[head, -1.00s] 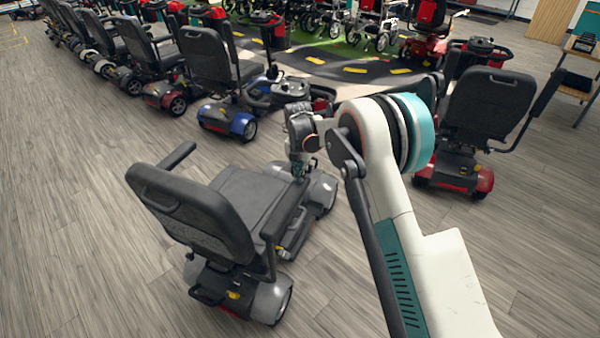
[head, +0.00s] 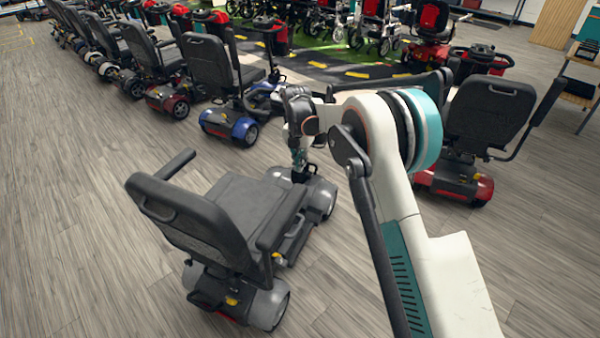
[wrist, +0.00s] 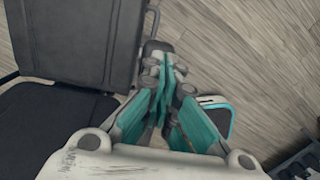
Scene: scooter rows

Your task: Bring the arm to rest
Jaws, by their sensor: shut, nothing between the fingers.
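My white and teal arm reaches forward from the lower right of the head view. My gripper (head: 300,174) points down over the front part of the grey scooter (head: 233,199), at the far end of its seat. In the wrist view my gripper (wrist: 163,75) has its teal fingers together with nothing between them. The scooter's black seat and backrest (wrist: 82,45) fill the left of the wrist view. I cannot tell whether the fingertips touch the scooter.
A blue scooter (head: 228,121) heads a row of scooters running to the upper left. A red scooter (head: 455,186) stands right of my arm. A wooden shelf (head: 578,97) is at the far right. Grey floor (head: 70,220) is open at the left.

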